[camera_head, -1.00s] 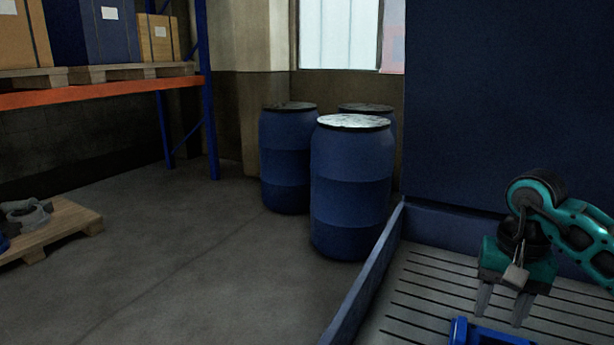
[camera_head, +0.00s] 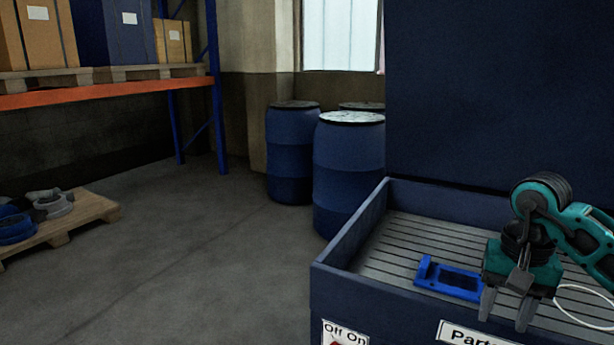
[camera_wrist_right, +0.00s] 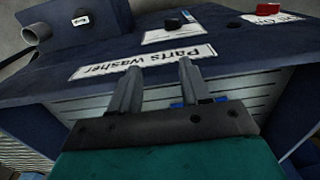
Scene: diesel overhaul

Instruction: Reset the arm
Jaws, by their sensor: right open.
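My right gripper (camera_head: 507,308) is teal with grey fingers and comes in from the right in the head view. Its fingers point down, apart, with nothing between them, at the front of the parts washer (camera_head: 347,262). In the right wrist view the two open fingers (camera_wrist_right: 157,80) show against the washer's front panel with its "Parts washer" label (camera_wrist_right: 183,57). A blue tray-like part (camera_head: 450,279) lies on the slatted washer deck, left of the gripper. My left gripper is not in view.
Blue drums (camera_head: 349,175) stand behind the washer's left side. A pallet (camera_head: 85,217) with parts lies on the floor at the left, below a rack with an orange beam (camera_head: 110,84). A white hose (camera_head: 575,307) curves at the right. The floor between is clear.

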